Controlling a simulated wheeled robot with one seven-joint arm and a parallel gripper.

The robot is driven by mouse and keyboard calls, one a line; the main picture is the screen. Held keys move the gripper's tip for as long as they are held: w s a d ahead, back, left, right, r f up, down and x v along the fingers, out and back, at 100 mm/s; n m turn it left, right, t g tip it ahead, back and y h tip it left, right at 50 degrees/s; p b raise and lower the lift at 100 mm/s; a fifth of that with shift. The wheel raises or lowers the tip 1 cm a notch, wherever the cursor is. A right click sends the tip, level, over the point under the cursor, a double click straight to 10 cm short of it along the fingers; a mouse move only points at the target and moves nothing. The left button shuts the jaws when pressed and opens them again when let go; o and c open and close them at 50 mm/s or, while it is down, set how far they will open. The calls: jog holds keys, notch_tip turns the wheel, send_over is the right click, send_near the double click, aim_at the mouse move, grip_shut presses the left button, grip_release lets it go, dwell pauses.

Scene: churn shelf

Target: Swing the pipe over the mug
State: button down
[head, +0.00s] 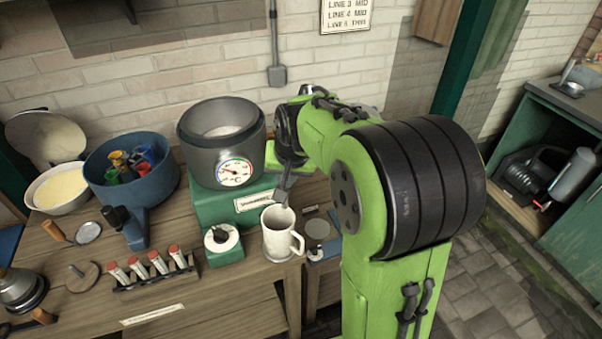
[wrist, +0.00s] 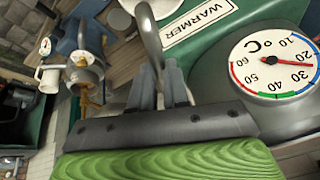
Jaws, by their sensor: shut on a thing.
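The white mug (head: 278,240) stands on the bench in the head view, in front of the warmer, with its handle to the right. My gripper (head: 285,178) is beside the grey pot, above and behind the mug in the picture. In the wrist view, my gripper (wrist: 161,88) has its grey fingers shut on a curved grey pipe (wrist: 150,38). The pipe bends up and away from the fingers. In the head view, grey metal at the gripper reaches down to the mug's rim in the picture. I cannot tell pipe from fingers there, or whether the outlet is over the mug.
The grey pot (head: 212,136) with its dial (head: 235,172) sits on the green warmer base (head: 222,202). A green knob box (head: 223,244) is left of the mug. A rack of red-capped tubes (head: 152,268) and a blue tub (head: 130,170) stand further left.

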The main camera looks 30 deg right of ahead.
jog(key=shift+w+a+m+h, duration=0.3)
jog(key=shift+w+a+m, duration=0.25)
jog(key=shift+a, duration=0.2)
jog(key=c, duration=1.1)
grip_release()
jog(key=shift+a, duration=0.1)
jog(key=shift+r, duration=0.1)
jog(key=p+v, duration=0.3)
jog(key=v, duration=1.2)
jog(key=shift+s+r+p, duration=0.15)
jog(key=shift+r+p, duration=0.15)
jog(key=shift+p, duration=0.05)
